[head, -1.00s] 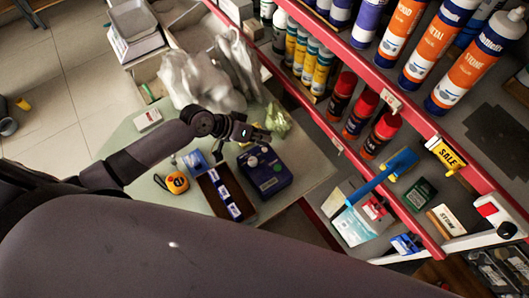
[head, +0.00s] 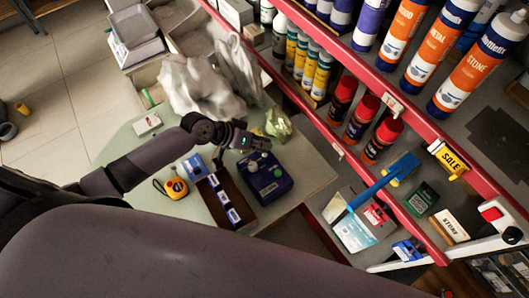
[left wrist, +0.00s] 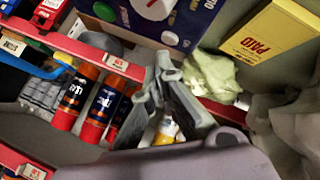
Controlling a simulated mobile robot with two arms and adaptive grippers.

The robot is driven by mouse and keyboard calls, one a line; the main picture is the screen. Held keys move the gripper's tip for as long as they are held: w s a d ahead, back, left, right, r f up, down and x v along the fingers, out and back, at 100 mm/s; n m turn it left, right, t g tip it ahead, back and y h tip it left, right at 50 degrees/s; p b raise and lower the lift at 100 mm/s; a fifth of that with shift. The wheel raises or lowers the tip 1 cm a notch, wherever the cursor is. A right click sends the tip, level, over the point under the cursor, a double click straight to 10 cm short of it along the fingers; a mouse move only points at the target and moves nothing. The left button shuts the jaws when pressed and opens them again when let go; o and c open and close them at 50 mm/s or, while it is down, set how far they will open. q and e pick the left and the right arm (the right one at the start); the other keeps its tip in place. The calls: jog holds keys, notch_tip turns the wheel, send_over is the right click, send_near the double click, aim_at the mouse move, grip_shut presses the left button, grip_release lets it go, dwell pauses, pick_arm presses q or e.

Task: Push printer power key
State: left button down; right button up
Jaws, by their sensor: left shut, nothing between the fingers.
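A blue boxy device (head: 265,183), the only thing here that looks like the printer, stands on the pale green desk. It has a round white knob and a small green button on top. In the left wrist view the device (left wrist: 183,38) is cut off by the top edge, with the white knob (left wrist: 153,8) and green button partly visible. My left gripper (head: 264,143) is shut and empty, above the device's far edge. Its closed fingers (left wrist: 165,68) show in the left wrist view, apart from the device. I cannot make out a power key. My right gripper is not in view.
A brown tray with blue-labelled boxes (head: 208,189) and a yellow tape measure (head: 176,188) lie left of the device. Crumpled green paper (head: 278,124) and white bags (head: 200,85) lie behind it. Red-edged shelves (head: 340,149) with bottles rise on the right.

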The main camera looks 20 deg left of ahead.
pick_arm(q)
jog(key=shift+f, duration=0.1)
dwell(0.5)
jog(key=shift+f, duration=0.35)
jog(key=shift+f+b, duration=0.15)
jog(key=shift+b, duration=0.15)
dwell(0.3)
jog(key=shift+r+p, duration=0.6)
jog(key=shift+p, duration=0.05)
notch_tip(320, 180, up, 6)
jog(key=p, duration=0.6)
dwell(0.3)
